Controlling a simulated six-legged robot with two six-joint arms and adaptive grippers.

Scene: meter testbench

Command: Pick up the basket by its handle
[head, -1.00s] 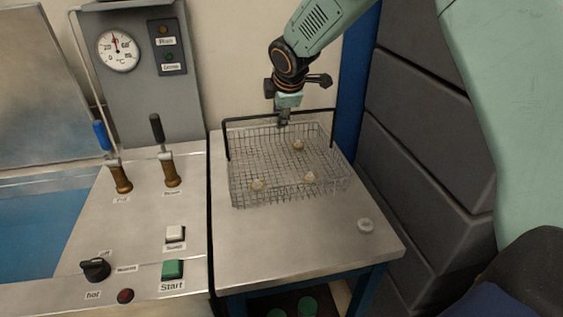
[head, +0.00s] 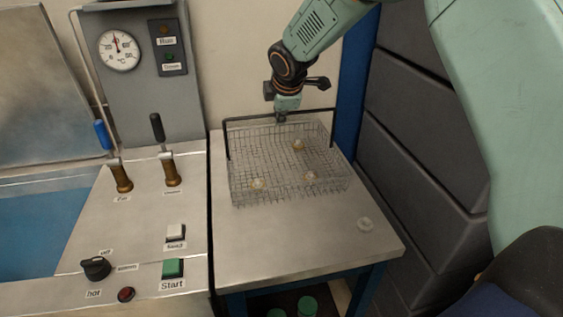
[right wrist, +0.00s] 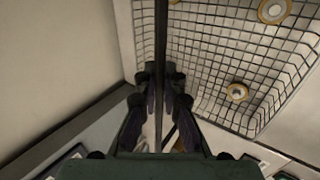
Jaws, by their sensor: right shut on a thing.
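The wire basket (head: 290,190) sits on the metal side table, with its black handle (head: 245,119) standing upright along the back. My right gripper (head: 281,118) comes down from above onto the middle of the handle's top bar and is shut on it. In the right wrist view the dark handle bar (right wrist: 161,40) runs between the fingers (right wrist: 160,100), with the basket mesh (right wrist: 210,60) beyond. Small round pale parts (head: 310,177) lie in the basket. My left gripper is not in view.
A blue post (head: 354,85) and dark wall panels stand to the right. The bench with valve levers (head: 170,170) and a green button (head: 173,267) is at left.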

